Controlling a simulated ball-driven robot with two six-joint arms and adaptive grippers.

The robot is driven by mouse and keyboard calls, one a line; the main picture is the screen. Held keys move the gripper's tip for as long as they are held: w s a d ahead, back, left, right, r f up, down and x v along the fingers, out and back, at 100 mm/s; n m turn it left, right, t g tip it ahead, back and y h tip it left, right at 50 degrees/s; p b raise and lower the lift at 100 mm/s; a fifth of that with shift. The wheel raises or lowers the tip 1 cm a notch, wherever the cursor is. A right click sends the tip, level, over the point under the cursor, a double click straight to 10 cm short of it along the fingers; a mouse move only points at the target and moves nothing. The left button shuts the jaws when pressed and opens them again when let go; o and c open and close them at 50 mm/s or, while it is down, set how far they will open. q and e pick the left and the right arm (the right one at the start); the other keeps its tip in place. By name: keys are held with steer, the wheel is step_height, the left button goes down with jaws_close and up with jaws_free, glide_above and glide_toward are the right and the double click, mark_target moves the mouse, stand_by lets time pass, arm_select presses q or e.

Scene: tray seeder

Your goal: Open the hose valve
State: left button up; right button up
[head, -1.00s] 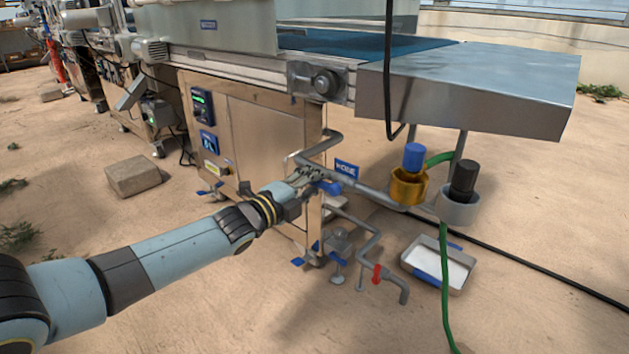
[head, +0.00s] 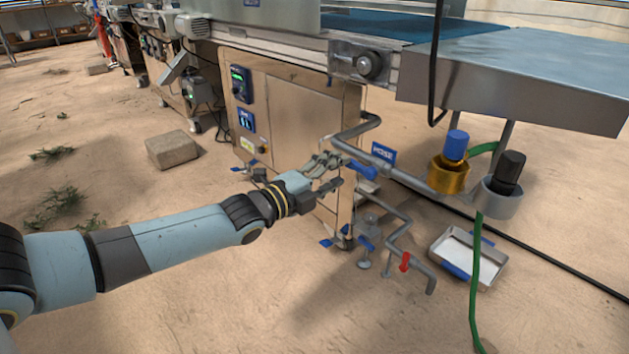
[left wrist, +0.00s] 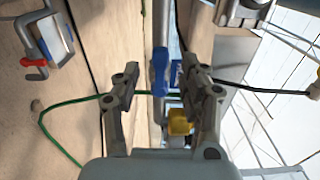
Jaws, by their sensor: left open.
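The hose valve's blue handle (head: 362,171) sits on a grey pipe beside a blue sign (head: 384,153). The handle appears to lie roughly along the pipe. My left gripper (head: 339,173) is open and empty just left of the handle, its fingers pointing at it. In the left wrist view, the blue handle (left wrist: 159,70) shows in the gap between the two spread fingers of the left gripper (left wrist: 162,78). I cannot tell whether either finger touches it. My right gripper is not in view.
A lower pipe carries a red valve handle (head: 405,261). Right of it stand a gold cup (head: 447,179), a grey cup (head: 500,202), a green hose (head: 474,290) and a shallow tray (head: 437,247). The steel cabinet (head: 290,120) is behind the gripper. A stone block (head: 173,150) lies left.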

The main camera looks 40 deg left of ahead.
arm_select(q)
steer(key=s, duration=0.7)
steer(key=shift+a, duration=0.3)
steer(key=s+d+f+n+g+y, duration=0.1)
steer(key=s+d+f+n+g, duration=0.35)
steer(key=s+f, duration=0.4)
steer(key=s+d+f+n+g, duration=0.45)
steer(key=s+f, duration=0.25)
steer(key=f, duration=0.2)
steer(key=s+f+n+g+p, duration=0.2)
steer(key=s+p, duration=0.3)
steer(key=s, duration=0.5)
steer(key=s+f+n+g+p, duration=0.3)
steer(key=s+p, duration=0.3)
steer(key=s, duration=0.4)
steer(key=s+f+n+g+y+p, duration=0.1)
steer(key=s+f+n+g+p, duration=0.1)
steer(key=s, duration=0.9)
steer(key=n+g+p, duration=0.1)
steer(key=n+p, duration=0.1)
steer(key=p, duration=0.1)
steer(key=shift+a+f+n+g, duration=0.3)
steer(key=shift+a+f, duration=0.05)
steer(key=shift+a, duration=0.05)
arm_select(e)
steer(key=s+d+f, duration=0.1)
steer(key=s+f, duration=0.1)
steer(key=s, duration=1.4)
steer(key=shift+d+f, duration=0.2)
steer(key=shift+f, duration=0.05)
